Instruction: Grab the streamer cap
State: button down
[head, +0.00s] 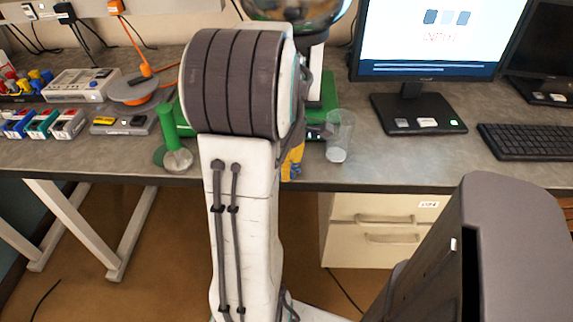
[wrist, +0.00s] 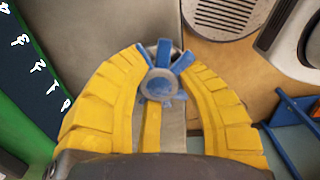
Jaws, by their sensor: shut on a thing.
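A small round blue-grey piece (wrist: 162,86), which looks like the streamer cap, sits between the fingers just below the tips. The fingers cover part of it. In the head view my gripper (head: 292,163) shows only as a bit of yellow and blue at the desk's front edge, right of my arm. My arm hides the rest, and I cannot make out the cap there.
The grey desk (head: 400,165) carries a clear cylinder (head: 340,136) right of my gripper and a green stand (head: 170,133) left of my arm. A monitor (head: 428,40) and keyboard (head: 525,142) stand at the right. Several small devices crowd the left. Drawers (head: 387,225) lie below.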

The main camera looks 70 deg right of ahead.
jog(key=shift+s+a+f, duration=0.1)
jog(key=shift+a+f, duration=0.1)
jog(key=c, duration=0.8)
grip_release()
jog(key=shift+d+r, duration=0.1)
jog(key=shift+r, duration=0.3)
notch_tip(320, 180, up, 11)
jog(key=shift+r, duration=0.15)
